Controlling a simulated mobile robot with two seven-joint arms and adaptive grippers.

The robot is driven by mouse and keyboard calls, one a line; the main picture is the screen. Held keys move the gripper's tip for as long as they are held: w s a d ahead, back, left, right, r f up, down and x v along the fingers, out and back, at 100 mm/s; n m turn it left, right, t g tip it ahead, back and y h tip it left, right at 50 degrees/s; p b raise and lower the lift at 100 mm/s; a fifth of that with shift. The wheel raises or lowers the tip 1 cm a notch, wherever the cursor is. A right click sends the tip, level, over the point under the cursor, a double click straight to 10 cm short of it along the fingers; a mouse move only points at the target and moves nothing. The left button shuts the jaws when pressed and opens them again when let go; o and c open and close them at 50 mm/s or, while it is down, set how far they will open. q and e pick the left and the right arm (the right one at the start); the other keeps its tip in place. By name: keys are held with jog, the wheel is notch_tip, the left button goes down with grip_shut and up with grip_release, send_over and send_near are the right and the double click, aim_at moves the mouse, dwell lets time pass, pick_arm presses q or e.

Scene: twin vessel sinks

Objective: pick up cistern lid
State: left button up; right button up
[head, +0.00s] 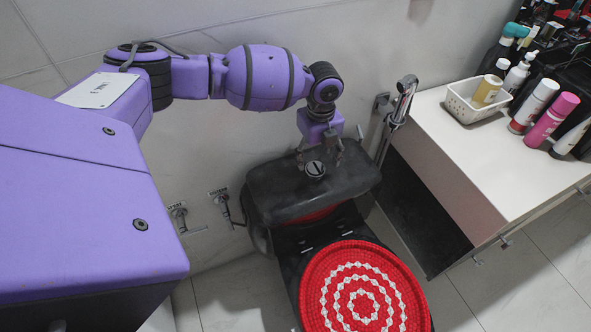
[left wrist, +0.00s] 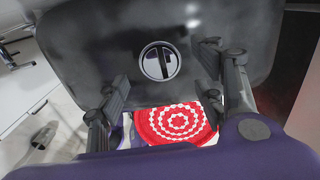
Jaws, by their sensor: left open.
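The black cistern lid (head: 281,196), with a round silver flush button (head: 315,169), lies on top of the toilet cistern by the wall. A red strip (head: 318,214) shows under its front edge. My left gripper (head: 320,155) is over the lid near the back of the button, fingers pointing down and apart. In the left wrist view, the lid (left wrist: 105,45) and button (left wrist: 160,61) fill the upper part. The open fingers (left wrist: 168,75) appear either side of the button, with nothing held between them. Contact with the lid cannot be told. My right gripper is out of view.
A red and white round cover (head: 363,290) lies on the toilet seat in front. A bidet sprayer (head: 403,98) hangs close by on the right. A white counter (head: 460,150) with bottles and a basket stands right. Wall valves (head: 222,205) are left.

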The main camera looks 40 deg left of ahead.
aim_at(315, 168)
pick_arm(q)
notch_tip(315, 168, down, 4)
jog(key=shift+s+a+r, duration=0.1)
jog(key=shift+a, duration=0.05)
grip_shut()
dwell(0.4)
